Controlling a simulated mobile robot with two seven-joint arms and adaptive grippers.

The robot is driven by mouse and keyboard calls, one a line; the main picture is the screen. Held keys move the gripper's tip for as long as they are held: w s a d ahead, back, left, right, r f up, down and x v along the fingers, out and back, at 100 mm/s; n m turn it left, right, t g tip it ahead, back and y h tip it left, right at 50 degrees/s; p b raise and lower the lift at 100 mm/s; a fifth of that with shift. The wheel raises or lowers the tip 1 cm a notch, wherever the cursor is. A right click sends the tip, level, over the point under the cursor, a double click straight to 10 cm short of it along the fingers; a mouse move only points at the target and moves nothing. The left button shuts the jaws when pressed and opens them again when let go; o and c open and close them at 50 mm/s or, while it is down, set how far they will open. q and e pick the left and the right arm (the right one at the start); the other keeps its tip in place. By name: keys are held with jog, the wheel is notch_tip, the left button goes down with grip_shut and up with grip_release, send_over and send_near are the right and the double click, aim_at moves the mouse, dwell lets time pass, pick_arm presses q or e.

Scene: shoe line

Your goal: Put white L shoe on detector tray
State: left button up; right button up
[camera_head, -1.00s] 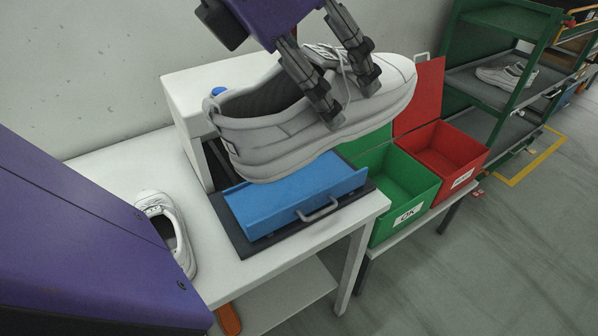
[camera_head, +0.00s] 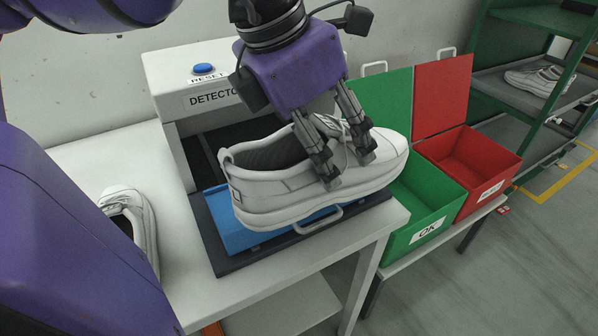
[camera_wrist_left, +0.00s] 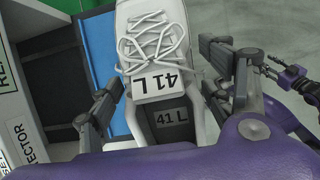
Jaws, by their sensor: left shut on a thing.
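The white L shoe (camera_head: 290,192) hangs over the blue detector tray (camera_head: 233,234) in the head view, its toe to the right.
The white detector box (camera_head: 165,75) with a blue reset button stands behind the tray. Another white shoe (camera_head: 140,215) lies on the table at left. A green OK bin (camera_head: 425,205) and a red bin (camera_head: 480,160) stand at right. A green shelf (camera_head: 530,60) holds more shoes.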

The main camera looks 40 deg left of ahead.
pick_arm(q)
jog(key=w+a+f, duration=0.2)
jog(key=a+f, duration=0.1)
jog(key=f, duration=0.1)
jog(key=w+a+f, duration=0.3)
jog(key=w+a+f+p, duration=0.1)
jog(key=w+a+f, duration=0.2)
jog(key=f, duration=0.1)
jog(key=shift+a+f, duration=0.3)
jog(key=shift+a, duration=0.1)
jog(key=shift+w+f, duration=0.1)
jog(key=shift+f, duration=0.2)
pick_arm(e)
jog(key=shift+s+d+r, duration=0.1)
jog(key=shift+d+r, duration=0.05)
jog(key=shift+r, duration=0.25)
pick_arm(q)
jog(key=shift+f, duration=0.15)
jog(key=o, duration=1.7)
jog(key=shift+o, duration=1.3)
pick_arm(e)
jog(key=shift+s+f, duration=0.15)
jog(key=shift+s, duration=0.4)
